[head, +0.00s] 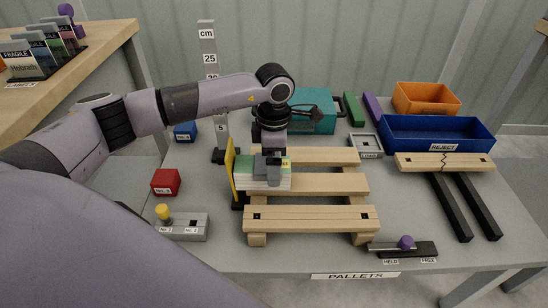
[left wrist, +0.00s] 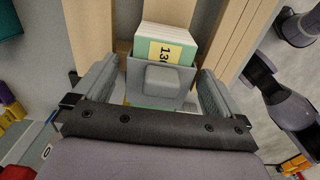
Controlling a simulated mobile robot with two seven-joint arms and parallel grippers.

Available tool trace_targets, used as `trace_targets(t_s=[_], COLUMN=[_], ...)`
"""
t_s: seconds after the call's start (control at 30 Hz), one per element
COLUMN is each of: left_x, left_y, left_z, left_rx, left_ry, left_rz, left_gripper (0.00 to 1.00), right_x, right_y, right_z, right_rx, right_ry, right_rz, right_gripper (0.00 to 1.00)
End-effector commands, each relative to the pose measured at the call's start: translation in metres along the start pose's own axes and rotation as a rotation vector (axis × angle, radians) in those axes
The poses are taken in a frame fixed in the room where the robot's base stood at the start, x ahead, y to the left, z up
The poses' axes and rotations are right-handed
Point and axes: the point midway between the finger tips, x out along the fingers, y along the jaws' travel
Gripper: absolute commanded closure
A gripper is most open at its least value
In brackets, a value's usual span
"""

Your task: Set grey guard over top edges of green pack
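The green pack (head: 249,181), a white and green stack, lies on the slatted wooden pallet (head: 318,184). In the left wrist view its white end and yellow label marked 13 (left wrist: 172,52) show. The grey guard (head: 271,171), with a block-like knob, sits across the top of the pack; it also shows in the left wrist view (left wrist: 142,83), with green on both sides of it. My left gripper (left wrist: 160,86) points down over the guard. Its fingers are apart on either side of the guard, with gaps to the knob.
A yellow upright plate (head: 230,170) stands close left of the pack. A height gauge (head: 209,60) is behind. A grey switch box (head: 182,227) and red block (head: 166,181) are left; a blue REJECT bin (head: 440,131) and broken slat (head: 446,162) are right.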

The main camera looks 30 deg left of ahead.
Motion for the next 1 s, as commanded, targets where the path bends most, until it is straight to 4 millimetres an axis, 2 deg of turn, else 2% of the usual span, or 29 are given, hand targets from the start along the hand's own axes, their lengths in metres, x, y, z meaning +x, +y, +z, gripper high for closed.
trace_targets(t_s=[0.37, 0.43, 0.47, 0.5, 0.7, 0.83, 1.0], left_x=[0.000, 0.000, -0.004, -0.017, -0.053, -0.067, -0.072], left_y=[0.000, 0.000, 0.001, 0.001, 0.000, 0.000, 0.000], left_z=[0.000, 0.000, 0.000, 0.001, 0.000, 0.000, -0.001], left_rx=[0.000, 0.000, 0.000, 0.000, -0.001, 0.000, 0.000], left_ry=[0.000, 0.000, -0.002, -0.003, -0.001, -0.002, -0.001], left_rz=[0.000, 0.000, 0.002, 0.005, 0.003, 0.002, 0.000], left_gripper=[0.00, 0.00, 0.00, 0.00, 0.00, 0.00, 0.00], right_x=[0.001, 0.004, 0.002, 0.001, -0.001, -0.002, -0.002], right_y=[-0.002, -0.010, -0.013, -0.012, -0.005, -0.003, -0.002], right_z=[0.001, -0.009, -0.017, -0.018, -0.010, -0.010, -0.009], right_rx=[-0.007, -0.015, -0.017, -0.013, -0.006, -0.004, -0.002], right_ry=[0.000, 0.020, 0.034, 0.028, 0.000, -0.003, -0.003], right_rz=[-0.003, -0.020, -0.029, -0.025, -0.010, -0.004, -0.002], right_gripper=[1.00, 1.00, 1.00, 1.00, 1.00, 1.00, 1.00])
